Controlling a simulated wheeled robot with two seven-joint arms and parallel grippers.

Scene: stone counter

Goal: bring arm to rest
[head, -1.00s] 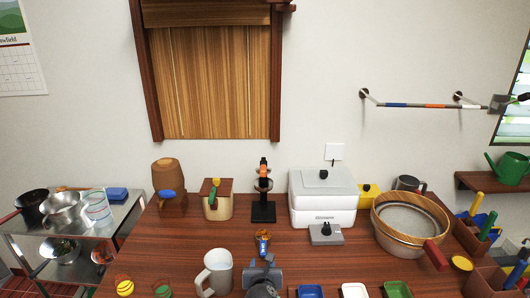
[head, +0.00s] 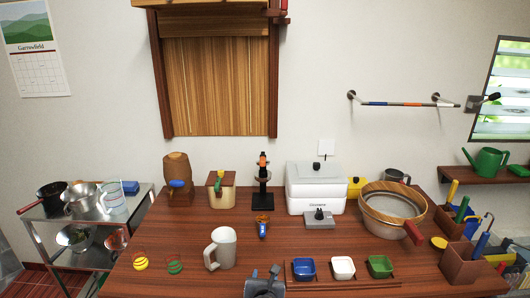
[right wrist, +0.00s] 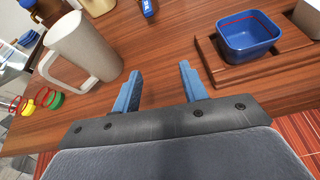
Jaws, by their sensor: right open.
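My right gripper (head: 264,276) shows at the bottom centre of the head view, at the front edge of the wooden counter (head: 330,243). In the right wrist view its two blue fingers (right wrist: 160,88) stand apart with nothing between them. A pale mug (right wrist: 85,48) stands to the left of the fingers, and a blue square bowl (right wrist: 249,36) sits in a wooden tray to their right. Neither touches the fingers. My left gripper is not in view.
Yellow (head: 140,261) and green (head: 175,264) rings lie left. A large round sieve (head: 391,204) stands further right.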

